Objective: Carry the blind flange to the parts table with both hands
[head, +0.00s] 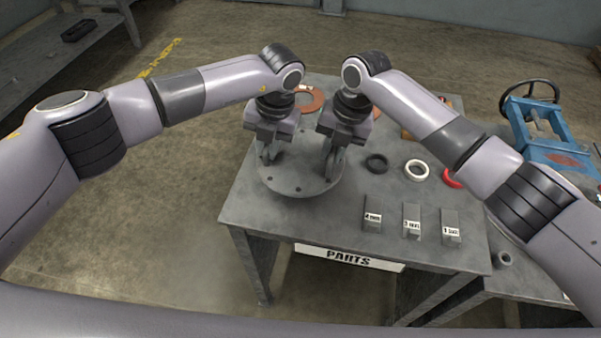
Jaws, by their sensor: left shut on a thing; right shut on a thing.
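The blind flange (300,183) is a round grey metal disc with bolt holes around its edge. It is at the left part of the grey parts table (330,225), which carries a PARTS label on its front. I cannot tell whether the flange rests on the tabletop or is just above it. My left gripper (267,155) points down over the flange's left part and is shut on it. My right gripper (331,168) points down over its right part and is shut on it. The exact contact points are partly hidden by the fingers.
A black ring (376,163), a white ring (417,170) and a red ring (452,178) lie to the right. Several labelled grey blocks (411,220) stand near the front edge. A copper-coloured ring (312,101) lies behind.

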